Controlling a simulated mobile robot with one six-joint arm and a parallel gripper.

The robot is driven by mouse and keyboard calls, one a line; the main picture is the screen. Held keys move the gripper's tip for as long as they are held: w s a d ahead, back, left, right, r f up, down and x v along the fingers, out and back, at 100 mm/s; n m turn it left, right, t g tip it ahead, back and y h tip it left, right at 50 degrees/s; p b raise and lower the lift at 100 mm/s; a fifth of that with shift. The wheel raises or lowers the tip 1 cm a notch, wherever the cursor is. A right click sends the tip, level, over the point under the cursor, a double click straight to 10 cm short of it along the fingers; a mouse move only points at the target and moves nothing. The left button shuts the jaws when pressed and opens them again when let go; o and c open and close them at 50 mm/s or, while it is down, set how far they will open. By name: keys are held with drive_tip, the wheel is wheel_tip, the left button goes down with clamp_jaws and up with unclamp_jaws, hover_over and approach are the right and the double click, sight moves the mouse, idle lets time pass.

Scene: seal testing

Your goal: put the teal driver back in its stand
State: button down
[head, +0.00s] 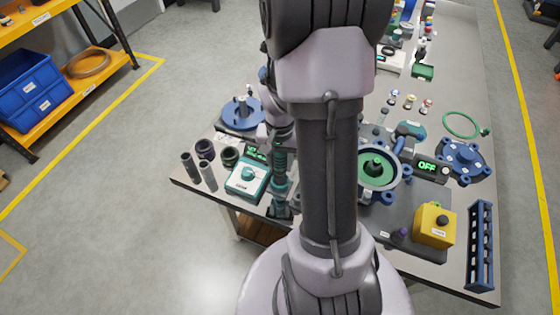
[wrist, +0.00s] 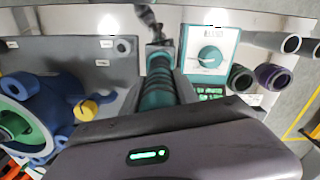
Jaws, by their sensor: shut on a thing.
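The teal driver (head: 279,168) is upright in the head view, left of my arm, with dark bands around its body. It also shows in the middle of the wrist view (wrist: 157,88), seen along its length. My gripper (head: 274,142) is shut on the driver, and its fingers are mostly hidden by the driver and my arm. A dark teal block (head: 283,208), which looks like the stand, is directly below the driver near the table's front edge. I cannot tell whether the driver's lower end touches it or is seated in it.
A teal-and-white dial box (head: 247,177) stands close left of the driver. Dark cylinders (head: 208,175) stand further left. A blue flanged housing (head: 380,168) with a green centre and a yellow button box (head: 434,225) are at the right. A blue rack (head: 480,245) stands at the right edge.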

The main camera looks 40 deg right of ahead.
drive_tip(key=shift+f, duration=0.1)
idle(0.4)
drive_tip(key=shift+f+b, duration=0.5)
drive_tip(key=shift+b, duration=0.05)
drive_tip(key=shift+f+b, duration=0.75)
drive_tip(key=shift+f, duration=0.05)
idle(0.9)
drive_tip(key=c, duration=0.8)
unclamp_jaws()
drive_tip(key=shift+c, duration=0.2)
wheel_tip(320, 180, up, 9)
drive_tip(key=p, duration=0.7)
drive_tip(key=shift+r+p, duration=0.2)
drive_tip(key=shift+p, duration=0.15)
drive_tip(key=shift+f, duration=0.15)
drive_tip(key=shift+a, duration=0.1)
